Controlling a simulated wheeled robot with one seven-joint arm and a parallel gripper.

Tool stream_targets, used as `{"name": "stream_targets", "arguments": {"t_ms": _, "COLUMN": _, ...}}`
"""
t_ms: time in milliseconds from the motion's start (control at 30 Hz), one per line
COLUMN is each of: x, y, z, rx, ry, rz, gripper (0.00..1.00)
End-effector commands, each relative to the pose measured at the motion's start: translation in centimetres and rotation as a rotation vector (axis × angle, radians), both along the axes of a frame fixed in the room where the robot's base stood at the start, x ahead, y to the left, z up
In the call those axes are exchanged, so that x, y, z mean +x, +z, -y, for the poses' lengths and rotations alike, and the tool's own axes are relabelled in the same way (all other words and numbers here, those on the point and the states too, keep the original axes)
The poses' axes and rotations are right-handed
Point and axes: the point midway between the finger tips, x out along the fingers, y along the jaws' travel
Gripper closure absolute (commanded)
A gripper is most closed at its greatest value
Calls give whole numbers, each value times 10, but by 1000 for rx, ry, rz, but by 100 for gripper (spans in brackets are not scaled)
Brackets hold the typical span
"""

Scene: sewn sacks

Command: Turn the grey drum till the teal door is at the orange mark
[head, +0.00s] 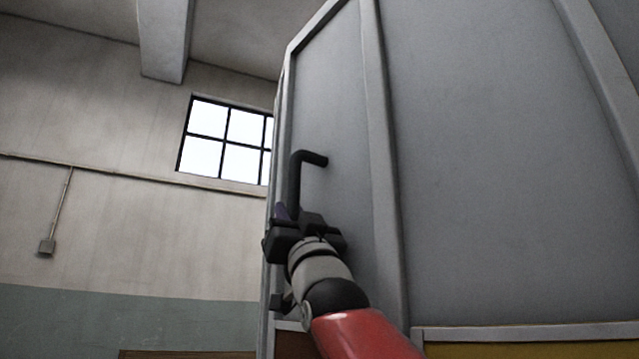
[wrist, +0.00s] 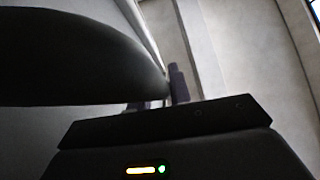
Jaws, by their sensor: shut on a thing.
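The grey drum (head: 480,150) fills the right half of the head view, with flat grey panels and raised upright ribs. A black bar handle (head: 296,180) stands on its left panel, its upper end bent toward the panel. My gripper (head: 288,216) is shut on this handle below the bend. In the wrist view a large dark rounded shape, seemingly the handle (wrist: 80,58), crosses close in front of the camera. One purplish finger of my gripper (wrist: 178,84) shows beyond it. I see neither the teal door nor the orange mark in either view.
A pale wall (head: 120,220) with a grey-green lower band stands behind on the left. It has a paned window (head: 225,140) and a small wall box (head: 47,246). A yellow strip (head: 530,353) lies below the drum's lower rim. Open room shows left of the drum.

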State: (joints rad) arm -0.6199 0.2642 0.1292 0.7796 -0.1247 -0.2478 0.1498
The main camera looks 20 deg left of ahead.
Motion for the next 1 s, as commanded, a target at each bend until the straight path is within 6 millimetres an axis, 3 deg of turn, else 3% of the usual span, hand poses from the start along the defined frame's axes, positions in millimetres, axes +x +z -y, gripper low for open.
{"name": "stream_targets", "arguments": {"t_ms": 33, "x": 7, "y": -17, "z": -16, "rx": -22, "ry": 13, "rz": -30, "gripper": 100}}
{"name": "stream_targets", "arguments": {"t_ms": 367, "x": 4, "y": -16, "z": -18, "rx": -20, "ry": 19, "rz": -28, "gripper": 100}}
{"name": "stream_targets", "arguments": {"t_ms": 400, "x": 4, "y": -16, "z": -18, "rx": -19, "ry": 20, "rz": -28, "gripper": 76}}
{"name": "stream_targets", "arguments": {"t_ms": 533, "x": 3, "y": -14, "z": -17, "rx": -16, "ry": 19, "rz": -25, "gripper": 59}}
{"name": "stream_targets", "arguments": {"t_ms": 867, "x": 4, "y": -12, "z": -13, "rx": -13, "ry": 11, "rz": -20, "gripper": 59}}
{"name": "stream_targets", "arguments": {"t_ms": 1000, "x": -3, "y": -21, "z": -7, "rx": -16, "ry": 5, "rz": -15, "gripper": 59}}
